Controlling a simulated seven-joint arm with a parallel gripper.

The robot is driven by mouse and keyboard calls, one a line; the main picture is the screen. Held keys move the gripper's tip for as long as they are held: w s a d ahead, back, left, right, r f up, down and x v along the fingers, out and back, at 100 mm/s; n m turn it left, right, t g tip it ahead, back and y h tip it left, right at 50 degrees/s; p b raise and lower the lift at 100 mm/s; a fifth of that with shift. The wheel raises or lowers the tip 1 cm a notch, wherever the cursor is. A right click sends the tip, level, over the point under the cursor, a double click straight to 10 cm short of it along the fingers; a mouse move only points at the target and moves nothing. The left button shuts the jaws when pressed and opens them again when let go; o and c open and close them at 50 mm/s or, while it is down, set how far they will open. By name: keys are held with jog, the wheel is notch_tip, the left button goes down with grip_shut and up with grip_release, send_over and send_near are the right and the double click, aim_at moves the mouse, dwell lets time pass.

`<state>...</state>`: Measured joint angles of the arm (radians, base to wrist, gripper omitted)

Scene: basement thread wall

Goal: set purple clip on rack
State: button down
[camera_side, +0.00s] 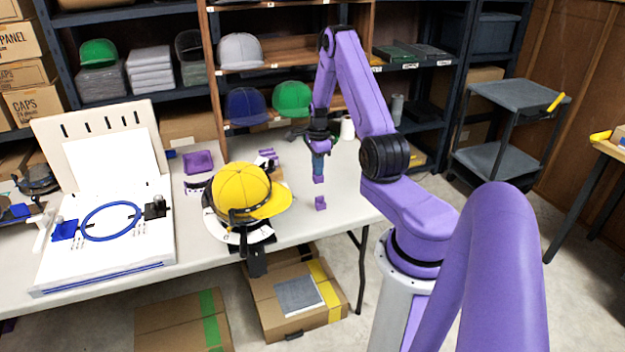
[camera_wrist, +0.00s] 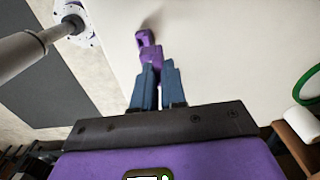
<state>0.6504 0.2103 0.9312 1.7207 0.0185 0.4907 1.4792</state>
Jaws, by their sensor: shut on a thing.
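My gripper (camera_side: 319,172) is above the right part of the white table in the side view, pointing down. Its blue fingers (camera_wrist: 158,85) are shut on a small purple clip (camera_side: 319,180); in the wrist view purple (camera_wrist: 153,57) shows between and beyond the fingertips. A second small purple piece (camera_side: 320,203) stands on the table just below the gripper, with a small gap in the side view. In the wrist view it seems to overlap the held piece (camera_wrist: 145,38). More purple pieces (camera_side: 267,154) are behind the yellow cap; I cannot tell which thing is the rack.
A yellow cap (camera_side: 243,190) on a holder stands left of my gripper. A purple bin (camera_side: 198,161) and a white board with a blue hoop (camera_side: 110,221) are farther left. A white spool (camera_side: 347,128) stands behind. Shelves with caps (camera_side: 292,97) rise at the back.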

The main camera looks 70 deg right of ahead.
jog(key=w+d+f, duration=0.1)
jog(key=f, duration=0.1)
jog(key=w+d+f, duration=0.3)
jog(key=f, duration=0.1)
jog(key=shift+w+d+f, duration=0.1)
jog(key=shift+w+d, duration=0.1)
jog(key=shift+d, duration=0.05)
jog(key=shift+w+d+f, duration=0.15)
jog(key=shift+d+f, duration=0.05)
jog(key=shift+f, duration=1.6)
jog(key=shift+f, duration=0.15)
jog(key=c, duration=1.2)
grip_release()
